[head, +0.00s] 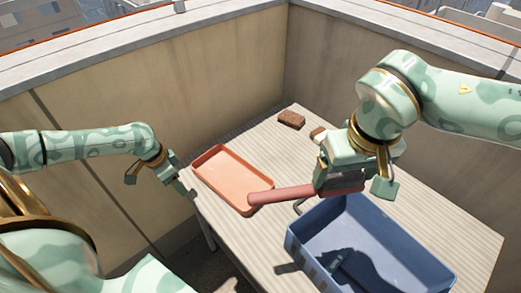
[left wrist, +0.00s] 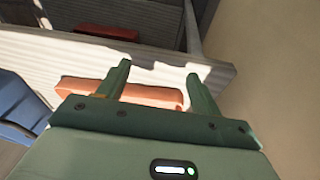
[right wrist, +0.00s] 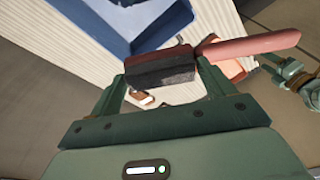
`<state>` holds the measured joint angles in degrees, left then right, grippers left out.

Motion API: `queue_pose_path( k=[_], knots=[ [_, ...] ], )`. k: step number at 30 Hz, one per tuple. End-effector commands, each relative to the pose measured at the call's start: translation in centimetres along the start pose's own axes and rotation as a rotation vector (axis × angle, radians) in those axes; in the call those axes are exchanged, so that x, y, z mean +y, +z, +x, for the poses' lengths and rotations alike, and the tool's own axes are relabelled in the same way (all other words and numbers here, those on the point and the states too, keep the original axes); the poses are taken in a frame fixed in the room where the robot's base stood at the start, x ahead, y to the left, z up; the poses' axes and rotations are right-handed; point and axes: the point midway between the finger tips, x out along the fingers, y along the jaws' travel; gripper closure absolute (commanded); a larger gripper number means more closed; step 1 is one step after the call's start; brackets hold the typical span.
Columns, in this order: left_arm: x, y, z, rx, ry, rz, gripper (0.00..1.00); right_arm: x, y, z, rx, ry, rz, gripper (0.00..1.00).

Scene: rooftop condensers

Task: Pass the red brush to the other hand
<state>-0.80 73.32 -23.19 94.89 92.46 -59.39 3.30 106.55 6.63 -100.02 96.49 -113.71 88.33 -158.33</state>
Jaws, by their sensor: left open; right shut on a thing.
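The red brush (head: 283,194) is held by my right gripper (head: 352,183) above the table, near the blue bin's back left corner. Its handle points left in the head view, over the orange tray's near right corner. In the right wrist view, the dark bristle block (right wrist: 160,70) is between the fingers and the pinkish handle (right wrist: 250,45) sticks out right. My left gripper (head: 156,182) is open and empty, left of the tray and apart from the brush. In the left wrist view nothing is between its fingers (left wrist: 157,72) except the tray behind.
An orange tray (head: 222,176) lies on the striped table (head: 455,222). A blue bin (head: 405,240) stands at the front right with a dark greenish thing (head: 338,259) inside. A brown block (head: 292,119) and a smaller one (head: 317,133) lie at the back. Walls (head: 180,125) stand behind.

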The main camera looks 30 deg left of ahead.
Motion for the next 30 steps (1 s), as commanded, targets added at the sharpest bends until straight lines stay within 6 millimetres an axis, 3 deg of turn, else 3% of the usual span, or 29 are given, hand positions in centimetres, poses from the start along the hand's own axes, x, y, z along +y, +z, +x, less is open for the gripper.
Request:
queue_pose_path(
  k=[5,8,13,18,21,25,30],
  knots=[
    [6.2,-6.6,-3.1,0.195,0.146,0.161,0.35,0.0,0.0,0.0,0.000,0.000,0.000,0.42],
    [10.5,-10.3,-6.0,0.328,0.233,0.276,0.35,0.0,0.0,0.0,0.000,0.000,0.000,0.42],
    [18.5,-15.1,-12.6,0.572,0.375,0.488,0.35,0.0,0.0,0.0,0.000,0.000,0.000,0.42],
    [24.7,-16.8,-18.4,0.754,0.471,0.655,0.35,0.0,0.0,0.0,0.000,0.000,0.000,0.42],
    [26.8,-16.9,-20.5,0.818,0.505,0.714,0.35,0.0,0.0,0.0,0.000,0.000,0.000,0.42],
    [28.1,-16.9,-21.9,0.858,0.524,0.752,0.35,0.0,0.0,0.0,0.000,0.000,0.000,0.42],
    [28.6,-17.1,-21.9,0.868,0.529,0.756,0.35,0.0,0.0,0.0,0.000,0.000,0.000,0.42]
  ],
)
